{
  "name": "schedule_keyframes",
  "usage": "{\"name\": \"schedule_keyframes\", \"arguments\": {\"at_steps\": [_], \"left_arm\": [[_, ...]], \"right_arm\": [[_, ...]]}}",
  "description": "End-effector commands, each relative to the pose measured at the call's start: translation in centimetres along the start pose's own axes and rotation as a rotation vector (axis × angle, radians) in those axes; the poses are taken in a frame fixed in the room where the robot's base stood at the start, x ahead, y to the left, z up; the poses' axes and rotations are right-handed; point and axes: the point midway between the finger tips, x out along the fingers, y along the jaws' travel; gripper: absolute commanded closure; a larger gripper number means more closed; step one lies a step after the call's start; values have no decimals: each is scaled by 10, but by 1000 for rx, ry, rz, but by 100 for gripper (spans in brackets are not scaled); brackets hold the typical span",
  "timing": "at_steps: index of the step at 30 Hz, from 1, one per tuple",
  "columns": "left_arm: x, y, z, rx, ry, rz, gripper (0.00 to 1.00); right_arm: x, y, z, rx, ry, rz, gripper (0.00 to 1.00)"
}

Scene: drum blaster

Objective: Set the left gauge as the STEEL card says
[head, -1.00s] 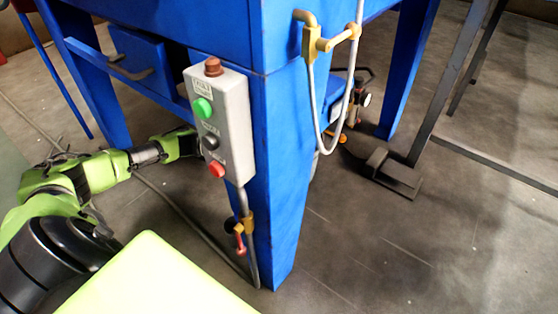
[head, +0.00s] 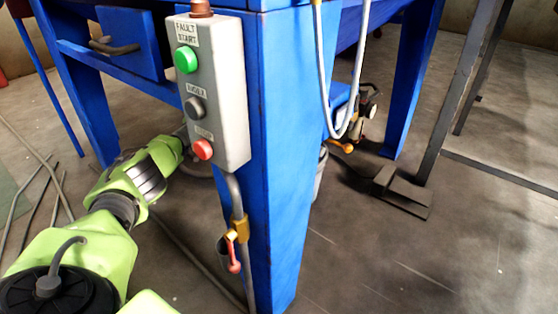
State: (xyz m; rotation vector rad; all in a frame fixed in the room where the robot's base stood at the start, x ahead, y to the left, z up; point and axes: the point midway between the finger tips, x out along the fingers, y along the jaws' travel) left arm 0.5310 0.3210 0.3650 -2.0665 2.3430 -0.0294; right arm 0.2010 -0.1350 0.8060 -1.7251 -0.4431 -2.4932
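No gauge that I can make out and no STEEL card show in the head view. Small fittings (head: 366,108), dark with orange parts, sit under the blue machine on its far side; they are too small to tell whether a gauge is among them. My green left arm comes in from the left and reaches behind the grey control box, which hides its end, so my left gripper is out of sight. My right arm and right gripper are not in view.
The grey control box (head: 222,95) has green, black and red buttons and stands on the blue machine's near leg (head: 285,190). A red-handled valve (head: 233,255) hangs below it. A black pedal (head: 395,188) lies on the floor. The floor at the lower right is clear.

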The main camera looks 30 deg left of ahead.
Motion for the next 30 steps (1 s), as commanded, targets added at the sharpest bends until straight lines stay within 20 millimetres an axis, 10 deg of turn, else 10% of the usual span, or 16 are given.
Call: {"name": "schedule_keyframes", "arguments": {"at_steps": [15,16,17,30], "left_arm": [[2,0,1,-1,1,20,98],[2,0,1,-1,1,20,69],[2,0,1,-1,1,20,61],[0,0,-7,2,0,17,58]], "right_arm": [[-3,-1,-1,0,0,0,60],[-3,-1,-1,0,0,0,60],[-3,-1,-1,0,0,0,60],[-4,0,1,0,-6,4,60]]}}
